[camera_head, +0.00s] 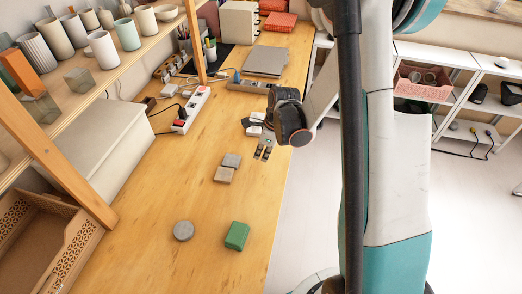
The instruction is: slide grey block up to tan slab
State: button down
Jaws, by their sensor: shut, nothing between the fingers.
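The grey block (232,160) lies flat on the wooden table. The tan slab (224,175) lies just in front of it, on the near side. The two edges meet or nearly meet in the picture; I cannot tell if a thin gap is left. My gripper (263,154) is to the right of the grey block, fingers pointing down towards the table near its right edge. It is shut with nothing in it and apart from the block.
A green block (237,235) and a round grey disc (183,230) lie nearer on the table. Power strips (191,110) with cables and a grey laptop-like slab (265,61) are farther back. A shelf of cups and a cardboard tray (50,240) line the left. The table between is clear.

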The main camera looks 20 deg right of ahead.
aim_at(241, 164)
jog(key=b+x, duration=0.1)
jog(key=x, duration=0.4)
jog(key=shift+f+b, duration=0.35)
jog(key=w+a, duration=0.2)
jog(key=shift+a+b, duration=0.3)
jog(key=shift+w+a+r, duration=0.15)
jog(key=shift+w+a, duration=0.05)
jog(key=shift+a, duration=0.1)
jog(key=shift+w+a+b, duration=0.35)
jog(key=shift+w+a, duration=0.3)
jog(key=shift+a, duration=0.2)
jog(key=shift+d, duration=0.1)
